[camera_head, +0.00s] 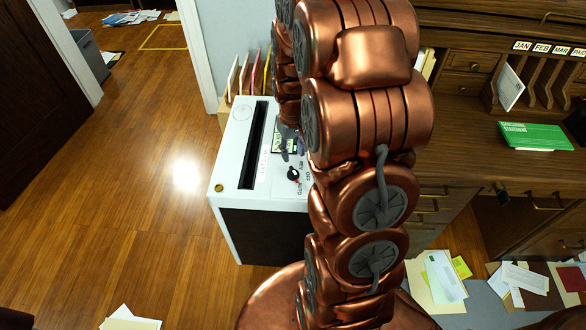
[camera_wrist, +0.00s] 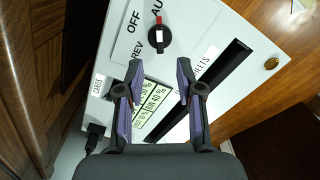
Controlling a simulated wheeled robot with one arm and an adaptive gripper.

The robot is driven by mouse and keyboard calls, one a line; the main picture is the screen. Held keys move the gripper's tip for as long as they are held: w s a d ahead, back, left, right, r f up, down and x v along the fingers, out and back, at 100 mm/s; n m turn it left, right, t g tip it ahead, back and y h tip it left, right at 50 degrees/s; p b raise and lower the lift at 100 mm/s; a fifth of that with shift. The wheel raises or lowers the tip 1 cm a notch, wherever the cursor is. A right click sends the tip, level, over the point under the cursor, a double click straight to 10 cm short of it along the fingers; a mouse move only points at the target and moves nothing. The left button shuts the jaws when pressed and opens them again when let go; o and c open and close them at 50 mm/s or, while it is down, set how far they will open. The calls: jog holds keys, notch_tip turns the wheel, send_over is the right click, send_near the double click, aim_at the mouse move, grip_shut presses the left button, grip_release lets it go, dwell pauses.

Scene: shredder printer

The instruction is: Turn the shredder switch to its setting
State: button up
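The shredder (camera_head: 233,165) is a white-topped box with a dark front and a long black slot. Its switch (camera_head: 293,174) is a small black knob on the top panel. In the wrist view the switch (camera_wrist: 159,40) has a red-and-white pointer aimed toward the partly cut-off "AU" label; "OFF" and "REV" are printed to its left. My gripper (camera_wrist: 159,78) is open and empty, its two fingers apart over the panel, the switch showing beyond and between the tips. In the head view my arm hides most of my gripper (camera_head: 287,140).
A label panel (camera_wrist: 152,106) and the black slot (camera_wrist: 213,82) lie on the shredder top near the fingers. A wooden desk (camera_head: 465,120) with a green box (camera_head: 535,136) stands right. Papers (camera_head: 445,275) lie at lower right. Floor (camera_head: 140,200) at left is mostly clear.

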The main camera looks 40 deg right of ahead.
aim_at(293, 170)
jog(key=shift+f+p, duration=0.45)
jog(key=shift+f, duration=3.4)
grip_shut()
